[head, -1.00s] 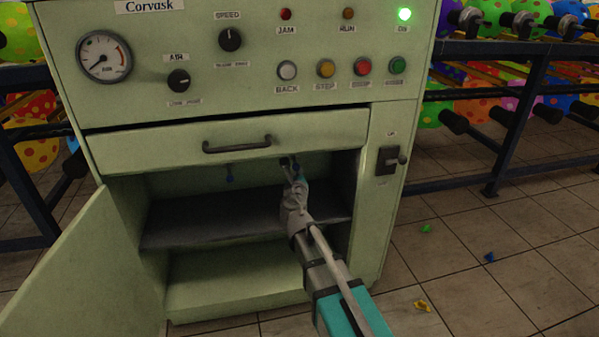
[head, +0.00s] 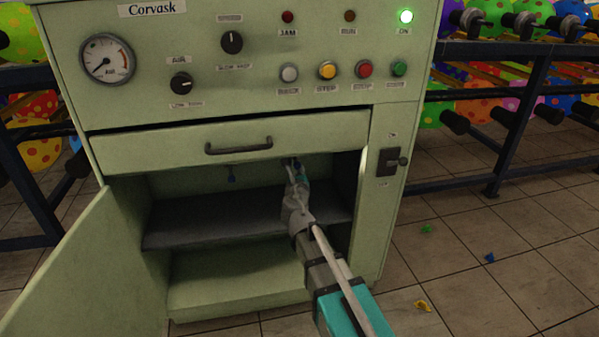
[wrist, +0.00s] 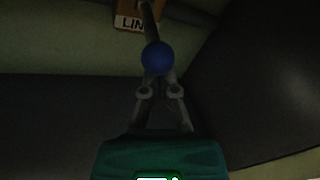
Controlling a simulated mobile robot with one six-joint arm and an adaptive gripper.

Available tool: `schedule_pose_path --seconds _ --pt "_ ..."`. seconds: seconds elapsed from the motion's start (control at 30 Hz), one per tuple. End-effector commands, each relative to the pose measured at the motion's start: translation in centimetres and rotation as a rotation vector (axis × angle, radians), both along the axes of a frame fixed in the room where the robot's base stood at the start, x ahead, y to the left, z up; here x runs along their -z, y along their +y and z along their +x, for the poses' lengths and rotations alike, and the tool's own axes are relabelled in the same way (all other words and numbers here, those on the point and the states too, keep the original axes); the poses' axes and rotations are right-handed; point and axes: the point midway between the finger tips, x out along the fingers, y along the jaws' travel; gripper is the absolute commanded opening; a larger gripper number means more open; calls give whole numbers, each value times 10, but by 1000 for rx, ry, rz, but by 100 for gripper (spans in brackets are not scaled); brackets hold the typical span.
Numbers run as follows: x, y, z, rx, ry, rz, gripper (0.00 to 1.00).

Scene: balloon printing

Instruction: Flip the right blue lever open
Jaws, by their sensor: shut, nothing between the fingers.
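The right blue lever shows in the wrist view as a blue ball knob (wrist: 157,57) on a dark shaft. The shaft runs up past an orange label reading "LIN", partly cut off. My gripper (wrist: 159,80) is shut with nothing between its fingers, its tips right at the near side of the knob. I cannot tell whether they touch. In the head view my gripper (head: 293,169) reaches into the upper part of the open cabinet, under the drawer, and largely hides the right lever. Another blue lever (head: 231,174) hangs down to the left.
The pale green cabinet's door (head: 75,265) stands open at left. A drawer with a dark handle (head: 238,146) is just above my gripper. A dark shelf (head: 200,220) lies below it. The cabinet's right wall is close to my arm.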

Motion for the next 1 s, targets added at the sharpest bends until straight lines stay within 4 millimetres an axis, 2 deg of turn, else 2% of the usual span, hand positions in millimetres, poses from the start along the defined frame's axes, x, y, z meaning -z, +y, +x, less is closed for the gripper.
schedule_pose_path --seconds 0.27,0.63,0.7,1.0 --pt "10 -3 4 1 0 0 0" --pt "37 -13 15 -1 0 0 0" --pt "29 -13 -3 -3 0 0 0" --pt "21 -12 -52 -3 0 0 0"
